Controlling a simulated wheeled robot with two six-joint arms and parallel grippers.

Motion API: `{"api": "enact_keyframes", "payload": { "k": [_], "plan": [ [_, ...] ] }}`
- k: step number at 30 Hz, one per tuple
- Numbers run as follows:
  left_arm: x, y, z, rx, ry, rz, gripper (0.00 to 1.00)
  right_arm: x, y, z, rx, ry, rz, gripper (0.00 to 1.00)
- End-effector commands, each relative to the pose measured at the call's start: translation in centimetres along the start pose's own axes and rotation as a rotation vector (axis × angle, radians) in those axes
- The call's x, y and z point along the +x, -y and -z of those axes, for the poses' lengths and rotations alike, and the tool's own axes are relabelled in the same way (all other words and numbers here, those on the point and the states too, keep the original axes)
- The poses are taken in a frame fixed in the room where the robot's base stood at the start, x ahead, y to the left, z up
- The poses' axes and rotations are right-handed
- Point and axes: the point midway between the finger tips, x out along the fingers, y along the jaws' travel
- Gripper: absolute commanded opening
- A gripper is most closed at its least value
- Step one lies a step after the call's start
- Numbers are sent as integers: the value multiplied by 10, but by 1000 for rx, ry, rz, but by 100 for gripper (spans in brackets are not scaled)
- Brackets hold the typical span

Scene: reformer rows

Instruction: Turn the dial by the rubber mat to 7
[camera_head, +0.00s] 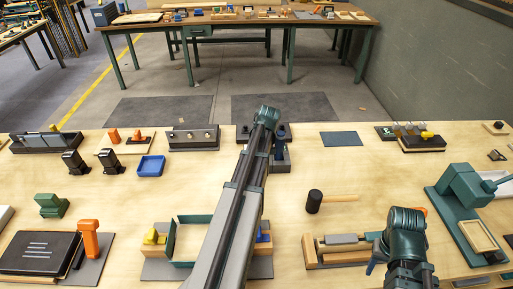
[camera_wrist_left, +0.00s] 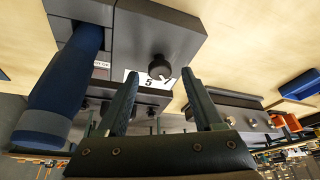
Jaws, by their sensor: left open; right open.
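In the left wrist view a black dial knob (camera_wrist_left: 160,67) stands on a dark grey housing (camera_wrist_left: 150,30). A white label (camera_wrist_left: 148,80) beside it shows 5 and 7; the exact setting is unclear. My left gripper (camera_wrist_left: 158,82) is open, its fingers spread to either side of the knob, with no clear contact. In the head view my left arm hides most of the housing, which shows in part (camera_head: 281,162). The blue-grey rubber mat (camera_head: 341,138) lies to its right. My right gripper (camera_head: 379,262) is open and empty near the front right; its fingers are partly hidden.
A thick blue handle (camera_wrist_left: 62,85) stands close beside the dial. A grey panel with several knobs (camera_head: 193,138) and a blue tray (camera_head: 150,166) lie to the left. A black-headed mallet (camera_head: 316,201) lies right of my left arm. Bare tabletop surrounds the mat.

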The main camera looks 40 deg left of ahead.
Motion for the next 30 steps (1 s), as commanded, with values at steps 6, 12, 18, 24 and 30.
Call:
{"api": "enact_keyframes", "payload": {
  "k": [6, 12, 18, 24, 30],
  "plan": [
    [-35, 0, 2, 1, 0, 0, 68, -33, -3, -2, 0, 0, 0, 50],
    [-68, 0, 2, 2, 0, 0, 68, -63, -6, -4, 0, 0, 0, 50],
    [-101, 0, 2, 1, 0, 0, 68, -93, -9, -6, -1, 0, 0, 50],
    [-123, 0, 1, 1, 1, 0, 68, -114, -11, -7, -2, 0, 0, 50],
    [-127, 0, 0, 0, 1, 0, 68, -116, -11, -7, -2, 0, 0, 50]
  ]
}}
